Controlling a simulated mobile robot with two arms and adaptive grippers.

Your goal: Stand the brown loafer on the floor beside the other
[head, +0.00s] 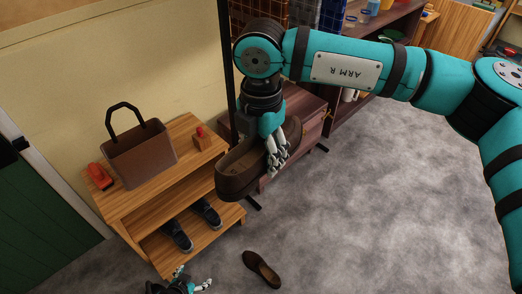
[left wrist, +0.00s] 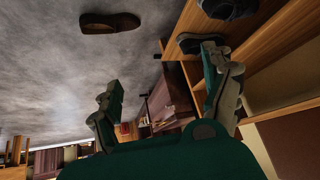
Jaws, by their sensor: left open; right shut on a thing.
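A brown loafer (head: 238,170) is held in my right gripper (head: 279,148), high above the floor in the head view, in front of the wooden bench. My right gripper is shut on its side. The other brown loafer (head: 261,268) lies alone on the grey floor near the bottom of the head view; it also shows in the left wrist view (left wrist: 110,23). My left gripper (head: 190,284) is at the bottom edge of the head view, partly cut off, left of the floor loafer. In the left wrist view its fingers (left wrist: 160,92) are spread apart with nothing between them.
A wooden shoe bench (head: 125,203) holds a brown handbag (head: 139,154), a red item (head: 99,176) and another red-topped item (head: 202,138). A pair of dark shoes (head: 207,212) is on its lower shelf. Grey floor (head: 370,220) lies open at right.

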